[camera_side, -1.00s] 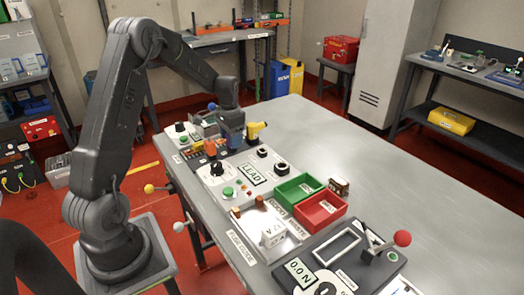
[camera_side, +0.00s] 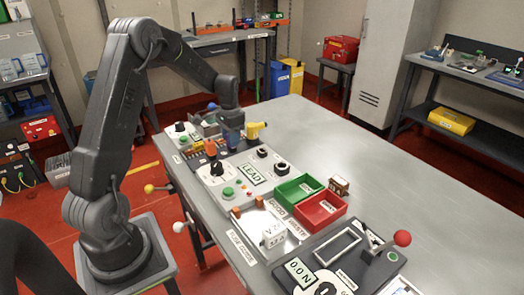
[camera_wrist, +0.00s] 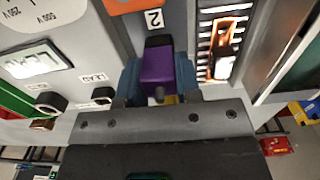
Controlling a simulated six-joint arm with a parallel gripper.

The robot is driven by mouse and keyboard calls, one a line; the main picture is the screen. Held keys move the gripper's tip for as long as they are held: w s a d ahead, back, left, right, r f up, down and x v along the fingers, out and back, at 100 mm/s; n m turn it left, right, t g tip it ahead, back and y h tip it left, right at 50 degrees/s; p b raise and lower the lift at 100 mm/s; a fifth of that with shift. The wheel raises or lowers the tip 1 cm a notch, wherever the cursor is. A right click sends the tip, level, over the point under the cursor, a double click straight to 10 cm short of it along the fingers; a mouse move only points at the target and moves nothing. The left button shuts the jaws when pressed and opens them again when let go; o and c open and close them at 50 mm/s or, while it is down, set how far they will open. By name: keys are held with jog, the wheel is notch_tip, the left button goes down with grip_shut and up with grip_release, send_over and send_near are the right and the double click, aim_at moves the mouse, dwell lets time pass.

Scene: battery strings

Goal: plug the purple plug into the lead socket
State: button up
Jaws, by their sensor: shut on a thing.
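The purple plug (camera_wrist: 158,70) is between the blue fingers of my gripper (camera_wrist: 160,82) in the wrist view, and the gripper is shut on it. Its front end has a black part, close to a panel tag marked 2. In the side view my gripper (camera_side: 232,138) points down over the far end of the panel row, and the plug cannot be made out there. The LEAD panel (camera_side: 251,175) lies nearer, with two round black fittings (camera_side: 262,152) beside it.
A yellow tool-like object (camera_side: 256,129) lies just right of the gripper. Green (camera_side: 298,188) and red (camera_side: 319,209) bins stand nearer, and a panel with a red-knobbed lever (camera_side: 402,239) is at the front. The table's right side is clear. A lit slotted unit (camera_wrist: 225,45) is right of the plug.

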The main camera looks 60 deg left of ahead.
jog(key=shift+r, duration=1.55)
jog(key=shift+r, duration=2.45)
jog(key=w+d+r, duration=0.2)
jog(key=w+d, duration=0.3)
jog(key=d, duration=0.4)
jog(key=shift+w+d, duration=0.25)
jog(key=shift+f, duration=2.8)
jog(key=shift+f, duration=1.5)
jog(key=o, duration=1.1)
